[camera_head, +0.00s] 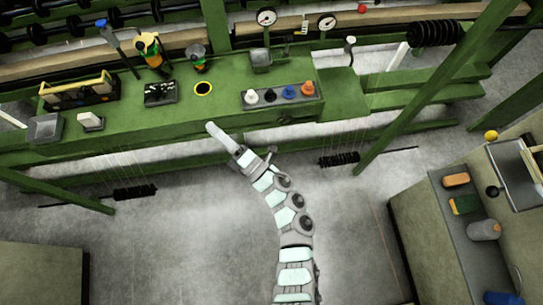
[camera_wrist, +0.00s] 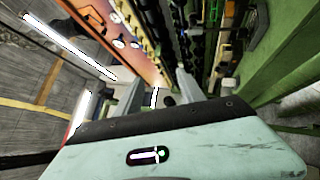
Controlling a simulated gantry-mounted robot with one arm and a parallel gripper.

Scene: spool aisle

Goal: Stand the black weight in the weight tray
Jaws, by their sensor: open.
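A grey weight tray (camera_head: 297,104) sits on the green bench, near its front edge. A black weight (camera_head: 270,95) is in it, between a white weight (camera_head: 251,97) and a blue weight (camera_head: 289,92), with an orange weight (camera_head: 308,88) at the right end. The black weight is too small to tell whether it is upright or tilted. My gripper (camera_head: 243,140) is at the bench's front edge, below and left of the tray, apart from the weights. In the wrist view its two fingers (camera_wrist: 160,94) are spread with nothing held between them.
A side counter (camera_head: 450,215) is at right. The floor in front is clear.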

